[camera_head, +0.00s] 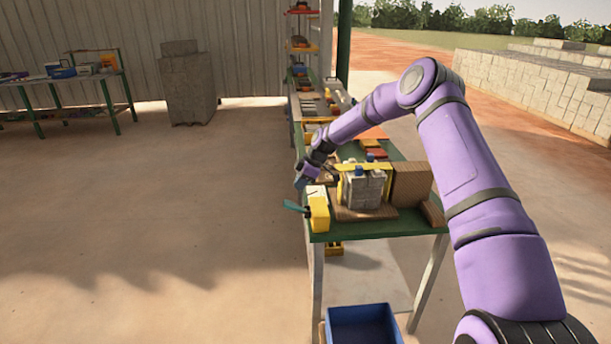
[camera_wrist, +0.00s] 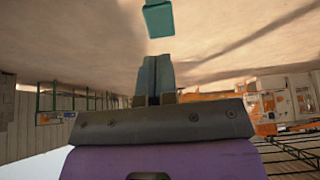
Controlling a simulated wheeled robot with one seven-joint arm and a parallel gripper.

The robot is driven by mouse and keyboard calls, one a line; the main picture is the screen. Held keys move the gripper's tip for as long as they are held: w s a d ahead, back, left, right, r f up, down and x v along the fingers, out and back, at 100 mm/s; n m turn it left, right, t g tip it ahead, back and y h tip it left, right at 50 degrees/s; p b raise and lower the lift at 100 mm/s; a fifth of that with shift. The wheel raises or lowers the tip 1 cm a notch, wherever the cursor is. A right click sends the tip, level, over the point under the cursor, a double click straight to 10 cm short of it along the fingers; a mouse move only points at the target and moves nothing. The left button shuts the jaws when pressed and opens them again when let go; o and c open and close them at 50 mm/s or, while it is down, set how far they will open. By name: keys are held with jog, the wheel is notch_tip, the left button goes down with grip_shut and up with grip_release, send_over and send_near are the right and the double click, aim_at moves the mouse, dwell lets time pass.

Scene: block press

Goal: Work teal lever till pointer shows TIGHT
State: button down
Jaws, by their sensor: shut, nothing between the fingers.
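The teal lever (camera_head: 294,207) sticks out to the left from a yellow box (camera_head: 319,214) at the near left corner of the green table. A pale dial face (camera_head: 315,191) sits on top of the box; its pointer and lettering are too small to read. My gripper (camera_head: 300,182) is in front of the table's left edge, a little above and beyond the lever, apart from it. In the wrist view, the gripper fingers (camera_wrist: 154,78) are together and empty. The teal lever's end (camera_wrist: 158,19) shows beyond the fingertips, with a gap between.
Grey blocks (camera_head: 362,192) stand on a wooden board under a yellow clamp bar, right of the yellow box. A brown block (camera_head: 411,184) stands beside them. A blue bin (camera_head: 362,326) is on the floor below. The floor left of the table is clear.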

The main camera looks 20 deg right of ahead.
aim_at(287, 202)
jog(key=x, duration=0.6)
jog(key=shift+w+a+f, duration=0.1)
jog(key=shift+a+f, duration=0.1)
jog(key=shift+f, duration=0.15)
jog(key=shift+a, duration=0.15)
jog(key=shift+w+a+f+g+h, duration=0.15)
jog(key=shift+a+f+h, duration=0.15)
jog(key=shift+h, duration=0.3)
jog(key=shift+a+f+g+h, duration=0.15)
jog(key=shift+a+f+h, duration=0.2)
jog(key=shift+h, duration=0.25)
jog(key=shift+w+a+f+g+h, duration=0.15)
jog(key=shift+a+f+h, duration=0.1)
jog(key=shift+f+h, duration=0.3)
jog(key=shift+a+f+g+h, duration=0.15)
jog(key=shift+a+f+h, duration=0.15)
jog(key=shift+h, duration=0.35)
jog(key=shift+a+f+g+h, duration=0.1)
jog(key=shift+f+g+h, duration=0.6)
jog(key=shift+f+h, duration=1.95)
jog(key=shift+f, duration=0.15)
